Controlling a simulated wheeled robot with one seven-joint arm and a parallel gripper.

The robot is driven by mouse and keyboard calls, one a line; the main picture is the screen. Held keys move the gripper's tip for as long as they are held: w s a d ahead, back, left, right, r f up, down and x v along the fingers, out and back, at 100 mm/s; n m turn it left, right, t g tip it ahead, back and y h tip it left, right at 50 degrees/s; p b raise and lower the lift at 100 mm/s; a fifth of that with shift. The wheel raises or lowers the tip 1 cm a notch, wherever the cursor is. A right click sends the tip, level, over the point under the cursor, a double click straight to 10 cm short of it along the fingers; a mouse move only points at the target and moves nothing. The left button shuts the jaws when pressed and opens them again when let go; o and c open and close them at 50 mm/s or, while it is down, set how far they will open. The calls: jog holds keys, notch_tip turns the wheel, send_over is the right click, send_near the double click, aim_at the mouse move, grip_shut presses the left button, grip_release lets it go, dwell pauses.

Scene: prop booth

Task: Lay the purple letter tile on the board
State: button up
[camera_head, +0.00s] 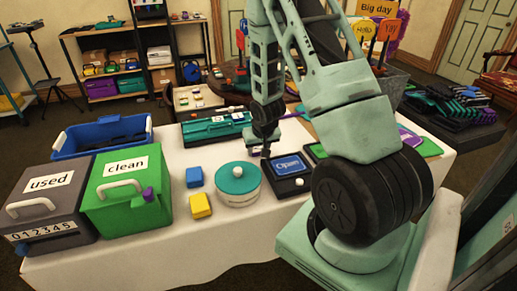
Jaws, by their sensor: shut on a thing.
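My gripper (265,148) points down over the middle of the table, just left of a dark board with a blue "Open" panel (287,165). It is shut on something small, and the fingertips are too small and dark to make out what. I cannot pick out a purple letter tile for sure. Another flat dark piece with a green face (317,151) lies right of the "Open" board, partly behind my arm. A purple and green flat piece (425,144) lies at the table's right end. I cannot tell which of these is the task's board.
A round white box with a teal lid (238,179) stands left of the "Open" board. Blue (194,177) and yellow (201,206) blocks lie beside it. Green "clean" (120,213) and grey "used" (50,213) boxes fill the left. A teal case (214,129) lies behind. The front cloth is clear.

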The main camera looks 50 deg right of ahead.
jog(key=shift+f, duration=0.2)
jog(key=o, duration=0.9)
jog(key=shift+r, duration=0.1)
jog(key=shift+o, duration=0.2)
jog(key=v, duration=1.2)
jog(key=shift+r+p, duration=0.15)
jog(key=shift+p, duration=0.25)
